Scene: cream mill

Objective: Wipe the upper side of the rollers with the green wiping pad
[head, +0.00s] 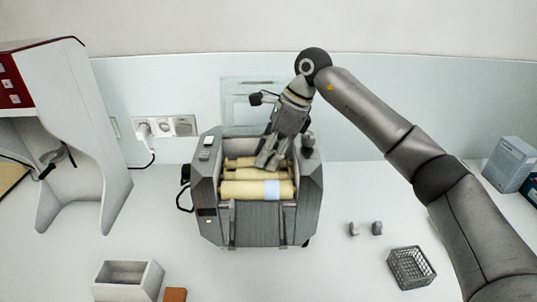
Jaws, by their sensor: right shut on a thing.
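The mill (265,222) is a dark grey machine in the middle of the table. Several cream-yellow rollers lie across its open top, and the front roller (243,190) shows most fully. A pale blue patch (272,190) is on the front roller, right of its middle. My right gripper (268,161) points down over the rear rollers, shut, with its fingertips close to them. Whether they touch cannot be told. The green wiping pad cannot be made out, as the fingers hide what they grip. My left gripper is not in view.
An open grey box (128,284) and a brown block (174,295) are at the front left. Two small grey pieces (365,229) and a wire basket (411,268) lie to the right. A white stand (75,150) rises at left.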

